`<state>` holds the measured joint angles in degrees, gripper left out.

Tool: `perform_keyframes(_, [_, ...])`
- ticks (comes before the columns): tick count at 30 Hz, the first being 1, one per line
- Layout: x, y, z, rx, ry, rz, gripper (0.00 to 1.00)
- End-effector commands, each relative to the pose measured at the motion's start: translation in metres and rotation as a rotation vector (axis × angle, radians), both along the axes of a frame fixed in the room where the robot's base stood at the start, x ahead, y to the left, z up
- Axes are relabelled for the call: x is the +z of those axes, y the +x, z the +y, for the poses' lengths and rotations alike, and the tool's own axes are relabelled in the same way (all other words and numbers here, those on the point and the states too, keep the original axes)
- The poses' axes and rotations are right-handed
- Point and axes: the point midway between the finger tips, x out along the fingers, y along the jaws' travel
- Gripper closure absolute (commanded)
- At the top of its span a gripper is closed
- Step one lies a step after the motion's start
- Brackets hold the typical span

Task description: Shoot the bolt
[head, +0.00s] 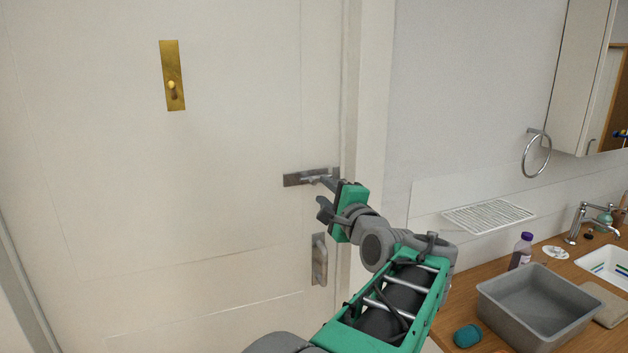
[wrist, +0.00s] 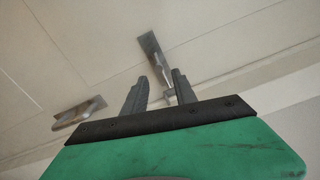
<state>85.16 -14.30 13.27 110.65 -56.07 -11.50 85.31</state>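A grey metal bolt (head: 298,180) is mounted flat on the white door near its right edge. It also shows in the wrist view (wrist: 151,46), beyond my fingertips. My gripper (head: 324,194) is at the bolt's right part, and its body hides some of the door edge there. In the wrist view my gripper's two fingers (wrist: 161,76) stand apart, with the bolt's knob end between or just beyond them. I cannot tell whether either finger touches it.
A grey door handle (head: 319,260) sits below the bolt. A brass plate with a knob (head: 172,78) is higher on the door. At right, a wooden counter (head: 460,297) holds a grey basin (head: 540,325), a purple-capped bottle (head: 521,252) and a teal object (head: 467,336).

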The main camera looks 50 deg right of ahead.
Motion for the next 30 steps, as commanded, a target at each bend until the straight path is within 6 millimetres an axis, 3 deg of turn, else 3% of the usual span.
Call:
perform_keyframes(12, [0.0,0.06,-0.034,0.003,0.001,0.005,0.67])
perform_keyframes(21, [-0.001,0.064,-0.037,0.001,-0.001,0.005,0.67])
perform_keyframes(30, [-0.001,0.064,-0.036,0.001,-0.001,0.005,0.91])
